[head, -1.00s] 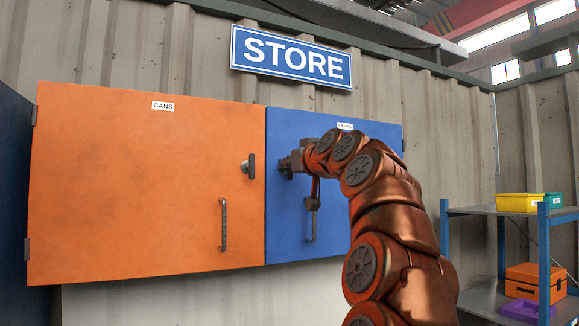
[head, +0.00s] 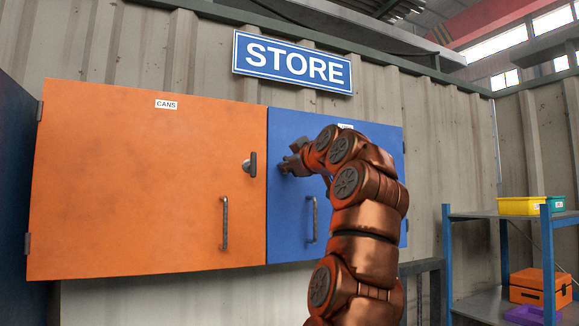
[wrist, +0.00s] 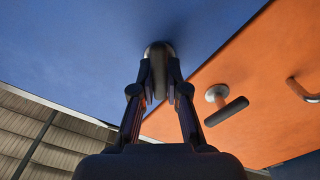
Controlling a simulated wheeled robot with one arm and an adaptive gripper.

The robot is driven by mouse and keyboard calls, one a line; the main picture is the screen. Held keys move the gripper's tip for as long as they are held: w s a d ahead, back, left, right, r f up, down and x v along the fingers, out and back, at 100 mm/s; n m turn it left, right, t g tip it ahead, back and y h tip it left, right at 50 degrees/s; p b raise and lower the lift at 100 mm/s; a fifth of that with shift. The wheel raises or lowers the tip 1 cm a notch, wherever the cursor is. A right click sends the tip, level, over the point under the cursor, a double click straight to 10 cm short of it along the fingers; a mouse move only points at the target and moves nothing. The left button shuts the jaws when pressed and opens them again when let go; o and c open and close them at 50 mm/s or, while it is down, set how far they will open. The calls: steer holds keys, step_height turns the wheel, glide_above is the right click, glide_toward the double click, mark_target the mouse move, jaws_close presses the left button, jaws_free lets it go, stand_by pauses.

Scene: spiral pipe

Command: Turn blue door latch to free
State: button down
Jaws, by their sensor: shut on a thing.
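The blue door (head: 290,225) is closed, flush beside the orange door. Its dark latch (wrist: 158,60) shows in the wrist view between the two fingers of my gripper (wrist: 160,90). The fingers are shut on the latch lever from both sides. In the wrist view this lever lies at a different angle from the orange door's lever. In the head view my gripper (head: 292,163) is at the blue door's upper left, and it and my arm hide the latch. The blue door's vertical pull handle (head: 312,220) is below my gripper.
The orange door (head: 140,190) is closed, with its own latch (head: 250,165) and pull handle (head: 225,222) near its right edge. A blue-framed shelf (head: 547,265) with bins stands at the right. A STORE sign (head: 293,62) hangs above.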

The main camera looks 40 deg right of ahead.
steer(key=n, duration=0.3)
steer(key=shift+f+n, duration=0.2)
steer(key=shift+n, duration=1.1)
steer(key=shift+w+f+n, duration=0.1)
steer(key=shift+n, duration=0.8)
steer(key=shift+a+f+n, duration=0.1)
steer(key=shift+a+n, duration=0.05)
steer(key=shift+n, duration=1.25)
steer(key=c, duration=1.2)
jaws_free()
steer(key=shift+o, duration=0.2)
